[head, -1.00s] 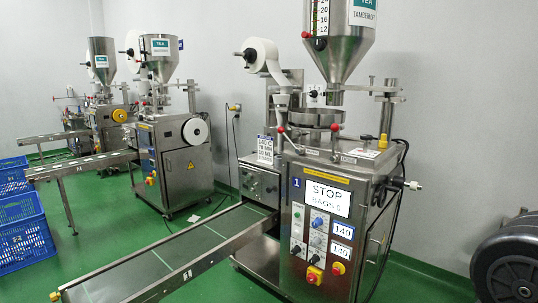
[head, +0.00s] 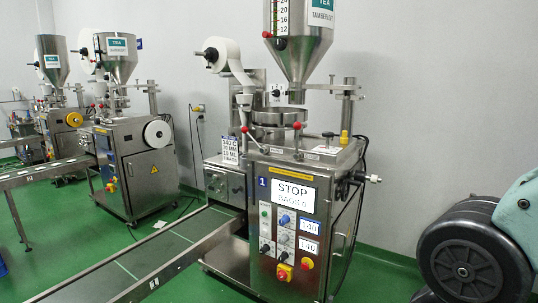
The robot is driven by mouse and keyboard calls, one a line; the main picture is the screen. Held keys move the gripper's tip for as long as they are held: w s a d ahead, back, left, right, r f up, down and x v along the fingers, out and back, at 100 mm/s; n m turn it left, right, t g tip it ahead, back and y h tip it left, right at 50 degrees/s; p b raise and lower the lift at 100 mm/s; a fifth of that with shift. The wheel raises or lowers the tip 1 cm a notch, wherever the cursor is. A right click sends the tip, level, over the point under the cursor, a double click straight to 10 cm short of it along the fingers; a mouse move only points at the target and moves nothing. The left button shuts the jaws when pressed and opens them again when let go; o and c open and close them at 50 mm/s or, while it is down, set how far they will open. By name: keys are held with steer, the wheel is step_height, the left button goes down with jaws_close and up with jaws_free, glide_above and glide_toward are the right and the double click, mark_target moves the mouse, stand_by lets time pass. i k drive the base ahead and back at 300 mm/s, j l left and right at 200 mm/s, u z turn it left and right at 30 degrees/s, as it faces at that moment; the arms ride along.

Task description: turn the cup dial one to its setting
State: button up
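Packing machine one (head: 290,215) stands at the middle right, with a blue "1" plate and a STOP screen (head: 293,193). A round metal dosing disc (head: 278,116) sits under its tea hopper (head: 297,45). Several small knobs (head: 285,219) are on its front panel, beside two displays reading 140. A dark lever and a yellow-topped part (head: 344,139) stand on its top. I cannot tell for sure which part is the cup dial, and its setting is too small to read. A white card (head: 231,150) with several printed values is on the machine's left side. My gripper is not in view.
A conveyor (head: 150,255) runs from machine one to the lower left. Two more packing machines (head: 135,165) stand behind at the left, with another conveyor (head: 45,172). Cables hang on the back wall.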

mark_target(327, 134)
steer(key=i+l, duration=0.4)
steer(key=i+l+z, duration=0.15)
steer(key=i+l, duration=0.2)
steer(key=i, duration=0.2)
steer(key=i+l, duration=0.35)
steer(key=i, duration=0.15)
steer(key=i+l+z, duration=0.1)
steer(key=i+l, duration=0.25)
steer(key=i, duration=0.15)
